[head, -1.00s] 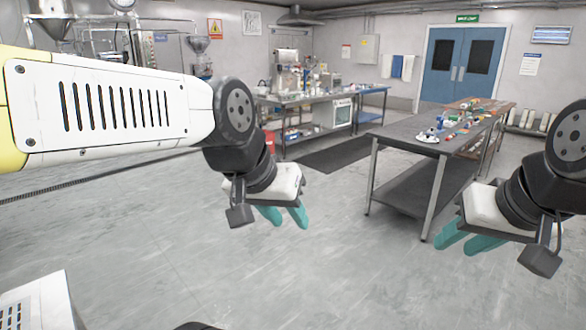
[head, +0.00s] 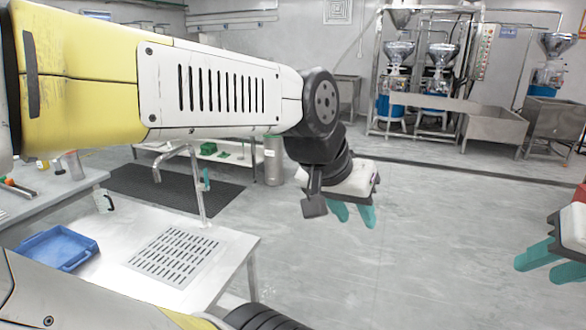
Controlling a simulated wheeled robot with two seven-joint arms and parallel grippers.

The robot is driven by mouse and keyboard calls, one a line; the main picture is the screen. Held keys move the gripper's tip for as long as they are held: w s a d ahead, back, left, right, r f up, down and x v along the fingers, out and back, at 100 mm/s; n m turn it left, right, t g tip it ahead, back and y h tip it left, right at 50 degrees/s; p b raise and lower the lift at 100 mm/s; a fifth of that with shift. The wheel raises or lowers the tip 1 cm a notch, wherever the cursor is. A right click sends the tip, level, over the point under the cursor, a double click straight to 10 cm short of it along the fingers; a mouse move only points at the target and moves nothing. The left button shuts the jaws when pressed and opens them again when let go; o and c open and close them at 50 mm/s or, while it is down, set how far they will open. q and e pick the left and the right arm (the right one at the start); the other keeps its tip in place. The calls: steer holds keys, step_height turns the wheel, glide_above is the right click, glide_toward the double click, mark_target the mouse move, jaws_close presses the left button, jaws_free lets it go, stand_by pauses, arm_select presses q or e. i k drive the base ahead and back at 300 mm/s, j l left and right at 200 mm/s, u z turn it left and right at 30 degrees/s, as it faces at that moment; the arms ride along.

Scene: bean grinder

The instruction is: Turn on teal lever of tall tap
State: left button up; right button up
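The tall tap (head: 194,185) is a pale metal post rising from the white sink table, with its spout reaching left at the top. Its small teal lever (head: 206,179) is on the post's right side. My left gripper (head: 354,215) is to the right of the tap in the picture, over open floor. It is empty, with its teal fingers apart. My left arm crosses above the tap. My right gripper (head: 538,268) is at the right edge, far from the tap, also empty with fingers apart.
A grey bin (head: 273,160) stands behind. Steel machines (head: 437,75) and a steel basin (head: 495,128) are at the back right. The middle floor is clear.

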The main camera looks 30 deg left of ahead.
mark_target(204, 170)
steer(key=i+j+u, duration=0.15)
steer(key=u, duration=0.25)
steer(key=i+u, duration=0.3)
steer(key=u, duration=0.15)
steer(key=i+u, duration=0.25)
steer(key=u, duration=0.15)
steer(key=i+u, duration=0.25)
steer(key=u, duration=0.15)
steer(key=i+l+u, duration=0.2)
steer(key=u, duration=0.25)
steer(key=l+u, duration=0.3)
steer(key=k+l+u, duration=0.3)
steer(key=k+l, duration=0.1)
steer(key=l, duration=0.1)
